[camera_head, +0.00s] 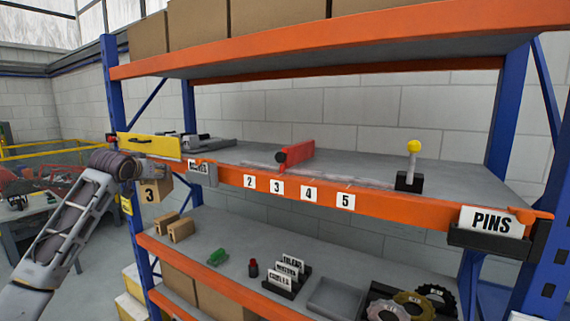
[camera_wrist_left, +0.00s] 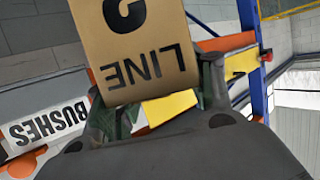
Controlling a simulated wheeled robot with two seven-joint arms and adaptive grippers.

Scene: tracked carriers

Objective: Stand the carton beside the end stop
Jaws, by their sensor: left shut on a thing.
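My left gripper (camera_head: 136,172) is at the left end of the orange shelf front, shut on a brown carton (camera_head: 154,190). A red upright piece with a dark knob (camera_head: 296,153) stands mid-deck. A black block with a yellow-knobbed post (camera_head: 409,179) stands further right. I cannot tell which is the end stop. My right gripper is not in view.
A yellow panel (camera_head: 150,146) stands at the deck's left end. Number labels 2 to 5 mark the orange edge. A PINS sign (camera_head: 490,222) sits at right. The lower shelf (camera_head: 215,225) holds small boxes, signs and gears. The deck between red piece and black block looks clear.

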